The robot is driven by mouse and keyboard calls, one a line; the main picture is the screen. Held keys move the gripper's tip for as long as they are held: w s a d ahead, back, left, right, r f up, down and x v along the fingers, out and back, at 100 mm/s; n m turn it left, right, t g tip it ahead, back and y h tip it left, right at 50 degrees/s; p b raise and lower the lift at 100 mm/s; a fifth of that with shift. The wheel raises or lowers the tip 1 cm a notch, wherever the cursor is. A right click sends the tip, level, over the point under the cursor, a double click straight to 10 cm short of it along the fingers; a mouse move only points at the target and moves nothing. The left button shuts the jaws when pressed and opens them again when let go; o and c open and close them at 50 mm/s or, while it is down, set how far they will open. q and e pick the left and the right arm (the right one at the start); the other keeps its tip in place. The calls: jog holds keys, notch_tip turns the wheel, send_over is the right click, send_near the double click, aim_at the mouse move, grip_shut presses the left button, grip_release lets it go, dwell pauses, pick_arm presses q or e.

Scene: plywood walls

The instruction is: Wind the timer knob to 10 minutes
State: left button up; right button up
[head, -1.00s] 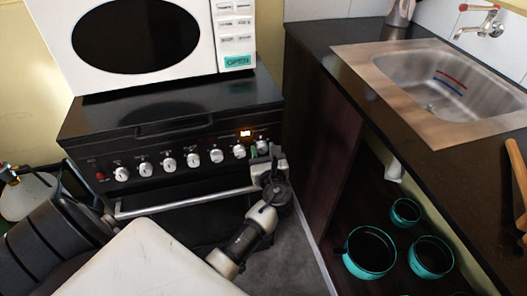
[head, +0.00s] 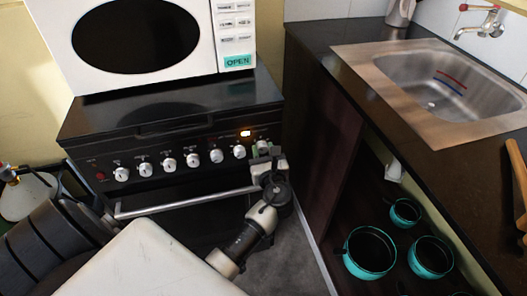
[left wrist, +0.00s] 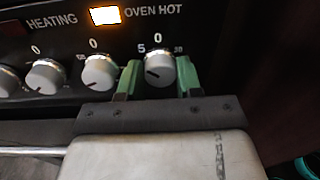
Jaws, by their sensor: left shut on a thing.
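The timer knob (left wrist: 160,70) is the grey knob at the right end of the black oven panel, with 5, 0 and a small 30 printed around it. It also shows small in the head view (head: 263,145). Its dark pointer line points to the left, slightly upward. My left gripper (left wrist: 158,80) has its two green fingers on either side of this knob and is shut on it. In the head view my left gripper (head: 261,153) reaches up to the panel's right end. My right gripper is not in view.
Other knobs (head: 216,156) line the panel to the left, with a lit orange lamp (left wrist: 104,16) above. The oven handle bar (head: 185,203) runs below. A white microwave (head: 225,35) stands on the stove. The dark counter's side (head: 330,150) is close on the right, with teal pots (head: 370,253) below.

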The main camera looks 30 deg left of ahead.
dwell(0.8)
pick_arm(q)
jog(key=o, duration=0.9)
jog(key=v, duration=1.1)
